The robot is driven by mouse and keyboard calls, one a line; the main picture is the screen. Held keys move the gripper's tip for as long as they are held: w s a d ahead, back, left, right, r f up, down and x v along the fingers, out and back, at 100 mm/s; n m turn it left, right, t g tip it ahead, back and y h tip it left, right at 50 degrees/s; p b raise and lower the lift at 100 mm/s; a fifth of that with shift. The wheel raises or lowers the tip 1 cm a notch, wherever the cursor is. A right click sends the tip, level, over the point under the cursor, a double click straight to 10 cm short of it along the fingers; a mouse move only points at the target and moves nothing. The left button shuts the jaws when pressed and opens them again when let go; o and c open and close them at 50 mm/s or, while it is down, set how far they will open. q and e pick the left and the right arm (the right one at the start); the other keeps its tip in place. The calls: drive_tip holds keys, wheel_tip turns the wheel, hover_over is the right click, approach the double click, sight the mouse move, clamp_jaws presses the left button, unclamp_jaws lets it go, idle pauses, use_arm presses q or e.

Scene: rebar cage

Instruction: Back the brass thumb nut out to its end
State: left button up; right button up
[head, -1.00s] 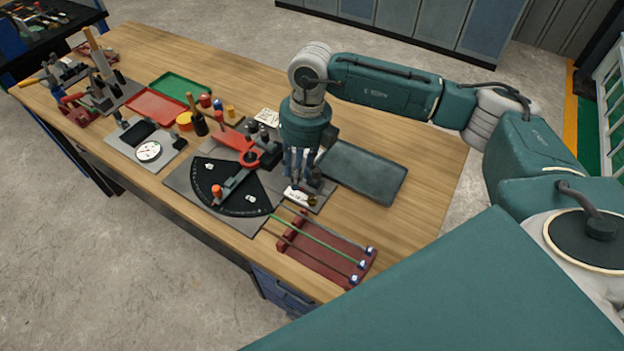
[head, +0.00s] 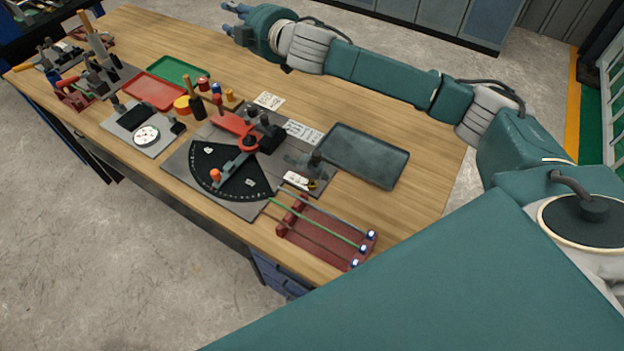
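A small brass thumb nut (head: 312,184) sits at the front right of the grey bending plate, beside a white tag (head: 297,179). It is too small to see how far along its thread it is. My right gripper (head: 232,19) is high at the top of the view, past the table's back edge and well away from the nut. Its fingers look spread apart with nothing between them. My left gripper is not in view.
A black angle dial with a red arm (head: 233,122) is left of the nut. A grey tray (head: 365,155) lies behind it, and a dark red rack with rods (head: 325,232) in front. Red (head: 154,91) and green (head: 180,71) trays lie further left. The table's right end is clear.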

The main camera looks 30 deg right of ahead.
drive_tip(key=s+d+f+m+g+h, duration=0.1)
drive_tip(key=s+d+f+m+g, duration=0.15)
drive_tip(key=f, duration=0.35)
drive_tip(key=s+d+f+m+g+h, duration=0.1)
drive_tip(key=s+d+f+g+h, duration=0.15)
drive_tip(key=f, duration=0.25)
drive_tip(key=n+g, duration=0.1)
drive_tip(key=g, duration=1)
approach(312, 184)
drive_tip(key=shift+y, duration=0.25)
drive_tip(key=f, duration=0.2)
drive_tip(key=f+p, duration=0.1)
drive_tip(key=f, duration=0.5)
drive_tip(key=shift+d+f+p, duration=0.2)
drive_tip(key=shift+d+p, duration=0.05)
drive_tip(key=shift+p, duration=0.05)
clamp_jaws()
drive_tip(key=shift+r+n+p, duration=0.15)
drive_tip(key=shift+n+p, duration=0.3)
drive_tip(key=shift+n, duration=0.5)
